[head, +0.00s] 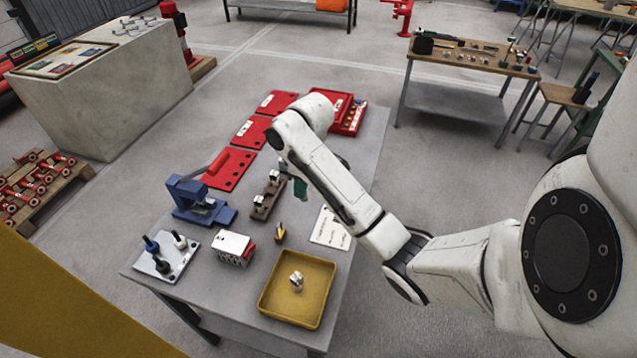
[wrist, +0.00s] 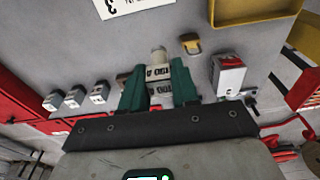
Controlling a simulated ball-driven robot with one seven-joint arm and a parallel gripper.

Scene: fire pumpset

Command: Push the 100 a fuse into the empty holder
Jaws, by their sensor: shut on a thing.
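My gripper (wrist: 159,84) has green fingers and is shut on a pale fuse (wrist: 158,72) with dark markings, seen between the fingertips in the wrist view. The markings are too small to read surely. In the head view one green finger of my gripper (head: 300,188) shows beside the arm; the held fuse is hidden there. A brown block (head: 259,214) with pale pieces on it (head: 273,177) lies just left of my gripper. Which holder is empty, and whether the held fuse touches one, I cannot tell.
A yellow tray (head: 265,303) holds one pale part (head: 297,282). A white-and-red box (head: 234,246), a small brass piece (head: 280,232) and a printed sheet (head: 331,229) lie nearby. A blue press (head: 200,200) and red panels (head: 229,169) stand left. Three pale blocks (wrist: 76,97) show left in the wrist view.

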